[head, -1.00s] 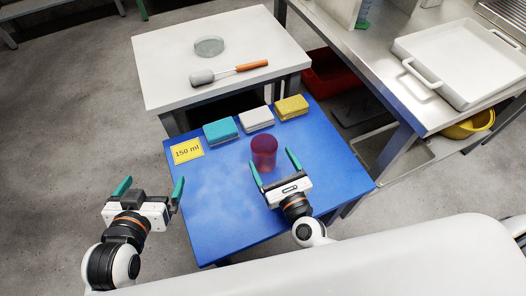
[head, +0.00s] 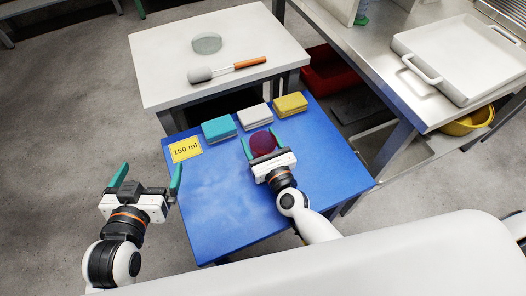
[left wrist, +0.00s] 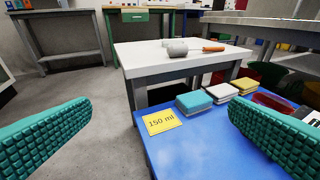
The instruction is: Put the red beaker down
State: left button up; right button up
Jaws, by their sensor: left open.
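The red beaker (head: 262,143) is at the right part of the blue table (head: 215,205), below the white and yellow sponges. My right gripper (head: 259,137) has one finger on each side of it and looks shut on it. The gripper's body hides the beaker's lower part, so I cannot tell whether it touches the table. In the left wrist view the beaker (left wrist: 272,102) shows partly, behind a finger. My left gripper (head: 149,174) is open and empty, left of the blue table. A yellow "150 ml" card (head: 186,149) lies near the table's left corner.
Teal (head: 219,130), white (head: 255,117) and yellow (head: 290,104) sponges line the table's far side. The blue table's front and left are clear.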

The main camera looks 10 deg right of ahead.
jog(key=c, duration=0.7)
jog(key=shift+r, duration=0.1)
